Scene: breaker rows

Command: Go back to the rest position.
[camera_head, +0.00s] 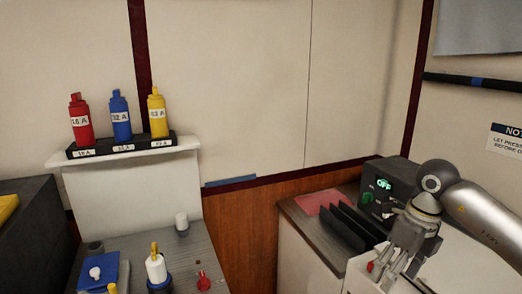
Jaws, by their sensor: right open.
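My right gripper (392,262) is at the lower right, its arm coming in from the right edge. It points down, open, with nothing seen between its fingers. It is in front of a dark control box (396,172) with a green "OFF" display. A small red part (370,266) shows just left of the fingers; I cannot tell whether they touch it. My left gripper is not in view.
A red (80,122), a blue (120,118) and a yellow breaker (157,115) stand in a labelled black rack (122,147) on a white shelf. A grey bench (200,250) holds a white-and-yellow piece (156,268) and a red knob (203,282). Black slats (345,228) stand left of the control box.

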